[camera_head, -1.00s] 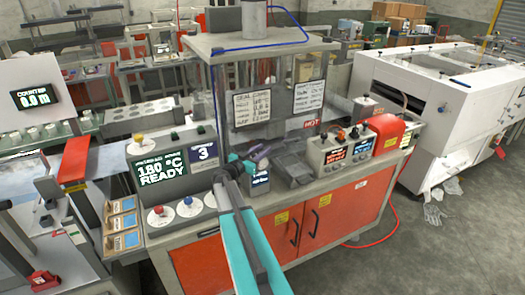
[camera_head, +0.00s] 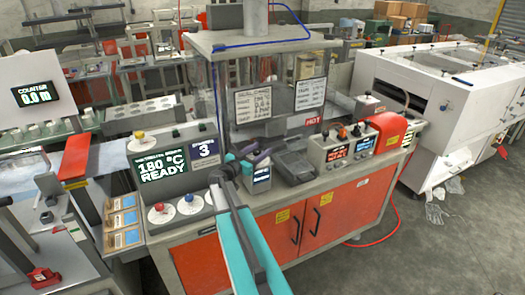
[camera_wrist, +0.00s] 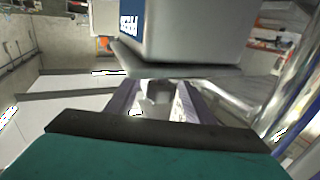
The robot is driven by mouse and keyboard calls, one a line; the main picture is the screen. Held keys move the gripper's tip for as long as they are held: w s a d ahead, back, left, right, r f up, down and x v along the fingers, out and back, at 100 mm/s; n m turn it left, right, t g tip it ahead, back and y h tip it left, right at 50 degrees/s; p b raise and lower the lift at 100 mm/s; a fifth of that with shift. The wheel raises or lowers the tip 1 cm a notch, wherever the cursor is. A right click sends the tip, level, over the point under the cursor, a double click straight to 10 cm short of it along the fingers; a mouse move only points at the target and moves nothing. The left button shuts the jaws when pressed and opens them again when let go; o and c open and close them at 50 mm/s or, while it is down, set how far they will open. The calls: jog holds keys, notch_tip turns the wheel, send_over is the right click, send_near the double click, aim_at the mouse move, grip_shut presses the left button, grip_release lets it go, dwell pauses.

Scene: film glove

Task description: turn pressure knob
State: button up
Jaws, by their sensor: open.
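My gripper (camera_head: 258,158) is open above the front edge of the machine's counter, beside a small box with a lit blue display (camera_head: 261,176). In the wrist view my two fingers (camera_wrist: 158,105) stand apart. A pale faceted piece (camera_wrist: 157,92), perhaps a knob, shows between them under a grey box (camera_wrist: 190,35) with a blue label. I cannot tell whether the fingers touch it, or read the label clearly. No knob is clearly marked as pressure.
A panel reading 180 °C READY (camera_head: 165,168) stands left of my gripper, with a red button (camera_head: 160,208) and a blue button (camera_head: 186,201) below it. A clear-walled press (camera_head: 270,90) rises behind. Orange cabinet doors (camera_head: 330,215) are below.

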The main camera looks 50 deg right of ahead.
jog(key=a+b, duration=0.4)
jog(key=a, duration=0.7)
jog(key=shift+s+a, duration=0.2)
jog(key=shift+s, duration=0.25)
jog(key=shift+s+f, duration=0.1)
jog(key=shift+s, duration=0.05)
